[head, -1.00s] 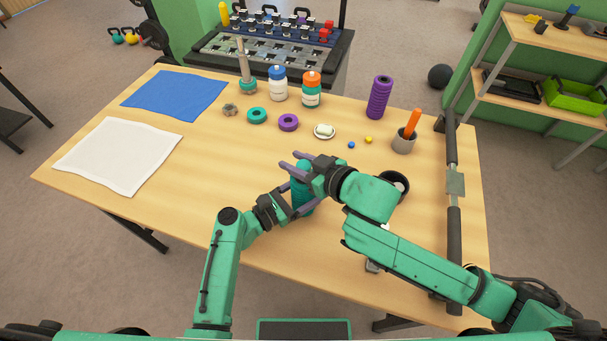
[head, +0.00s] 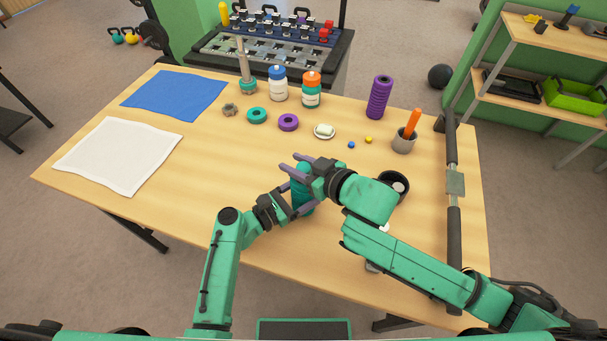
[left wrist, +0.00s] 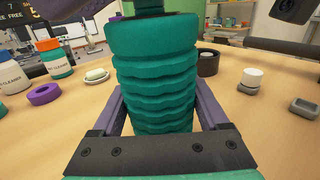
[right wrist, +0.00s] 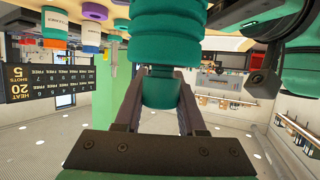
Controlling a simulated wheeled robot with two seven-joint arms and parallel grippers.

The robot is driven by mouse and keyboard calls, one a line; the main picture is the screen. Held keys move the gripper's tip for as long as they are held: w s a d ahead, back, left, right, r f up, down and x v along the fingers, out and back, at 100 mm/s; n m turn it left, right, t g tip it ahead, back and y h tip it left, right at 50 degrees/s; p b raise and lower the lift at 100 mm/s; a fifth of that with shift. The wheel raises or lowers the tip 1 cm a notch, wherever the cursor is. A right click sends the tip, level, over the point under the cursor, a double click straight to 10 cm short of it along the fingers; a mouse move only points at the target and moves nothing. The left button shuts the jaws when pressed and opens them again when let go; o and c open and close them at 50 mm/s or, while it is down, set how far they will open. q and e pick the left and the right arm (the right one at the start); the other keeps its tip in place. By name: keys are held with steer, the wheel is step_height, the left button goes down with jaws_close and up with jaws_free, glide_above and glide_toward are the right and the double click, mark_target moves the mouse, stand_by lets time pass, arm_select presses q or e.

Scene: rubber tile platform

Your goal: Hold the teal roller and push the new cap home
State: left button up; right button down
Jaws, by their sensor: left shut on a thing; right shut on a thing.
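The teal roller (head: 302,203) stands upright near the front of the table, ribbed in the left wrist view (left wrist: 152,75). My left gripper (head: 294,197) is shut on its body, with one finger on each side. My right gripper (head: 291,165) is above, shut on a teal cap (right wrist: 160,93) at the roller's top end. The right wrist view is upside down, with the roller (right wrist: 168,38) above the cap. The cap appears in line with the roller and against its end; I cannot tell how deep it sits. The right fingers mostly hide it in the head view.
Behind stand teal (head: 257,115) and purple (head: 288,122) rings, a soap dish (head: 324,132), bottles (head: 278,84) and a purple roller (head: 379,97). A black cup-like thing (head: 405,182) is close right of my right gripper. Cloths (head: 117,156) lie left; the left-middle table is clear.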

mark_target(309, 172)
steer(key=shift+f, duration=0.2)
stand_by(0.6)
steer(key=shift+c, duration=2.1)
jaws_free()
steer(key=v, duration=0.7)
steer(key=shift+s+d+r, duration=0.1)
steer(key=shift+s+r, duration=0.05)
steer(key=shift+s, duration=0.05)
